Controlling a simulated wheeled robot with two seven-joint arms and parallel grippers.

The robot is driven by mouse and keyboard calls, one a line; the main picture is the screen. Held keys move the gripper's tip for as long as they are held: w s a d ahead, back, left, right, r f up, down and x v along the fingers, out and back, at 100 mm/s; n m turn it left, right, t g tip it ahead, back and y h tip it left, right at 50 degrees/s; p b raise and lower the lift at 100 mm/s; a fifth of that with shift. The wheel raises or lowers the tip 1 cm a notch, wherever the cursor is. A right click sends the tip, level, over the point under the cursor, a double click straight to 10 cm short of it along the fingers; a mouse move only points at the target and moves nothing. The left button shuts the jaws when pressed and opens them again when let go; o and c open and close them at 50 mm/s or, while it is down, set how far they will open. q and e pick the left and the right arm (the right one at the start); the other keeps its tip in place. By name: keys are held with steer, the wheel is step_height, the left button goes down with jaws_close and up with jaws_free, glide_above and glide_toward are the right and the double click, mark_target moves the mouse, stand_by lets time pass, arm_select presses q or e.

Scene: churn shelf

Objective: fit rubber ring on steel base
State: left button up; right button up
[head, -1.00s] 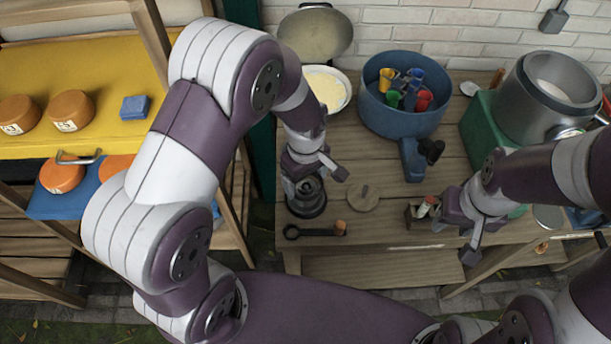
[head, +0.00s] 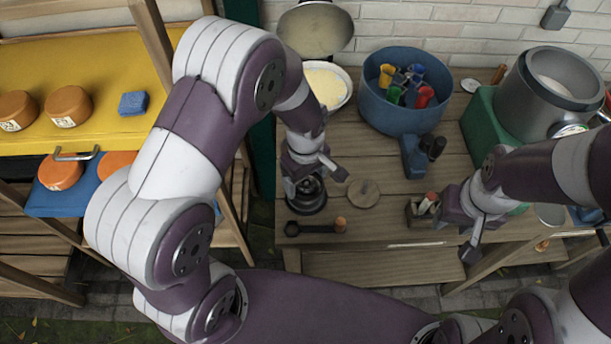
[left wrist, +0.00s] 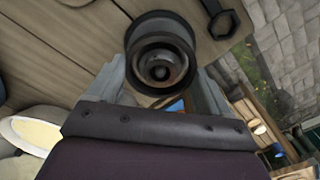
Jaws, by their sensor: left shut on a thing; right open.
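The steel base (head: 307,202) stands upright near the front left of the wooden table, with a wide dark foot. My left gripper (head: 314,172) is right over it, pointing down. In the left wrist view, the left gripper's fingers (left wrist: 162,80) are shut on either side of a dark round rim, which looks like the rubber ring (left wrist: 134,66). The ring lines up roughly with the base below. I cannot tell whether the ring touches or surrounds the base. My right gripper (head: 457,238) is open and empty near the table's front edge.
On the table (head: 385,222) are a spanner (head: 318,228), a wooden disc (head: 363,193), a small box (head: 421,211), a blue tub (head: 390,114) of coloured pieces and a steel drum (head: 530,100). A yellow shelf (head: 85,128) stands left.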

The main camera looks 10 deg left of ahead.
arm_select(q)
steer(key=shift+f+b, duration=0.7)
steer(key=shift+f, duration=0.6)
steer(key=o, duration=0.9)
step_height(320, 180, up, 9)
steer(key=p, duration=0.8)
steer(key=shift+f, duration=0.15)
steer(key=shift+f, duration=0.1)
